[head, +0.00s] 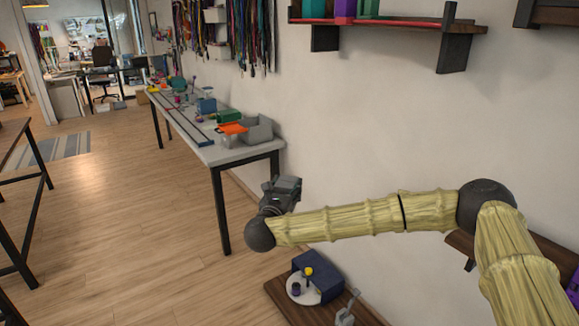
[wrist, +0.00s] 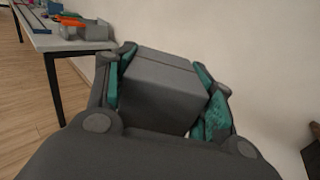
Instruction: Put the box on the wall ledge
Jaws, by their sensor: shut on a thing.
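My gripper (wrist: 168,66) is shut on a grey box (wrist: 160,88), with teal finger pads on both sides of it. The box is held in the air near the wall, apart from any surface. In the head view my gripper (head: 281,193) is small and mostly hides the box. Several ledges show on the wall: an upper ledge (head: 400,22) with a red front edge and coloured boxes, and a lower brown ledge (head: 462,243) partly behind my arm. I cannot tell which is the wall ledge of the task.
A long table (head: 205,152) along the wall holds a grey bin (head: 257,131), an orange piece (head: 233,128) and other items. A low wooden surface (head: 290,303) below my arm bears a dark blue box (head: 322,273) and a white plate (head: 300,297). Cords hang on the wall.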

